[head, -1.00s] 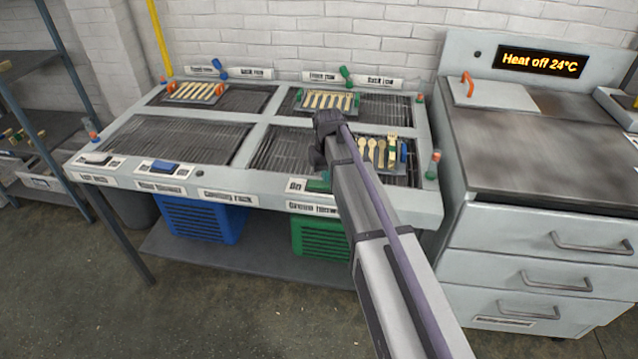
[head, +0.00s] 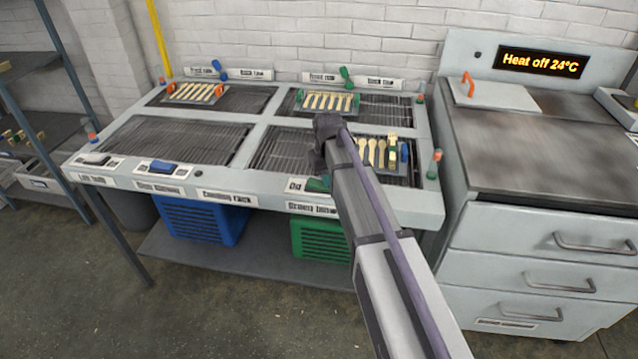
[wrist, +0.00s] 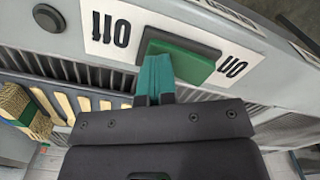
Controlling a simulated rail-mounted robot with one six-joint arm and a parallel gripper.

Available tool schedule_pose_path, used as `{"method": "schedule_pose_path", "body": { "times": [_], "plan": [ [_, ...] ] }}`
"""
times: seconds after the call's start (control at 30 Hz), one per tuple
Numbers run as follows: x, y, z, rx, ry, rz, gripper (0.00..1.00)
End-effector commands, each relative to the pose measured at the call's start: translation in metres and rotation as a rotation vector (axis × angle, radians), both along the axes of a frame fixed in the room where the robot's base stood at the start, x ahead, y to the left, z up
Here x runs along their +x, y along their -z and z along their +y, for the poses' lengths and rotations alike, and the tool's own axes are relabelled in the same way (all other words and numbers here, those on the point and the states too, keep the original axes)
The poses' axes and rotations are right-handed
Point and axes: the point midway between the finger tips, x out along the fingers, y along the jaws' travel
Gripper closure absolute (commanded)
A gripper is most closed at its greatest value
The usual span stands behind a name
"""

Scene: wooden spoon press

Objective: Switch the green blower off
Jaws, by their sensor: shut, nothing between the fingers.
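The green blower (head: 320,238) sits under the front of the rack table, right of the blue one. Its green rocker switch (wrist: 185,62) sits in a dark frame between an "Off" label (wrist: 122,30) on the left and an "On" label (wrist: 232,67) on the right in the wrist view. My gripper (wrist: 155,70) is shut and empty, its teal fingertips over the near edge of the rocker, toward its Off end. I cannot tell whether they touch it or which end is pressed. In the head view my arm hides the fingers and part of the switch (head: 316,185).
A round dark button (wrist: 48,17) is left of the Off label. A rack of wooden spoons (wrist: 65,103) lies close by. The blue blower (head: 200,220) and blue switch (head: 163,167) are further left. A steel press bench (head: 540,140) reading "Heat off 24°C" stands right.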

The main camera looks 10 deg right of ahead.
Motion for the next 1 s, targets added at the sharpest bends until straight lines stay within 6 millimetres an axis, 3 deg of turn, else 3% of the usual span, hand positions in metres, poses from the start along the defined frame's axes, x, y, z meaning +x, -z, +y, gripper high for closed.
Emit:
{"method": "schedule_pose_path", "body": {
  "times": [0.17,0.7,1.0],
  "plan": [
    [0.0,-0.01,0.0,0.0,0.0,0.0,1.0],
    [0.0,-0.068,0.0,0.0,0.0,0.0,1.0],
    [0.0,-0.07,0.0,0.0,0.0,0.0,1.0]
  ]
}}
